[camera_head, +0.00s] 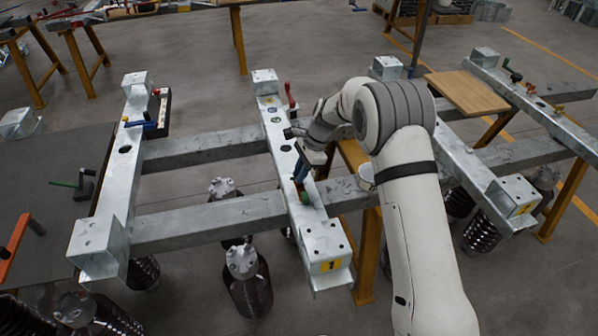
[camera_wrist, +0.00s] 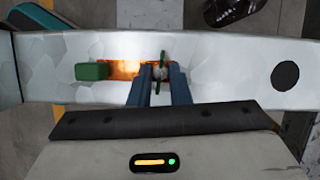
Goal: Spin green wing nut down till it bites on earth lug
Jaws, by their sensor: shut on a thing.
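The green wing nut (camera_wrist: 162,58) stands on the pale steel beam (camera_wrist: 225,65), in the middle of the wrist view. My gripper (camera_wrist: 159,76) has its two blue fingers shut on it from the near side, with part of the nut showing past the tips. An orange, copper-like patch (camera_wrist: 124,69), perhaps the earth lug, lies around and left of the nut; whether the nut touches it is hidden. In the head view my gripper (camera_head: 299,176) reaches down to the middle beam (camera_head: 277,135), and its fingers hide the nut there.
A green block (camera_wrist: 91,71) sits on the beam just left of the orange patch. It also shows in the head view (camera_head: 305,197). A dark round hole (camera_wrist: 285,75) is to the right. A red-handled clamp (camera_head: 290,93) stands farther along the same beam.

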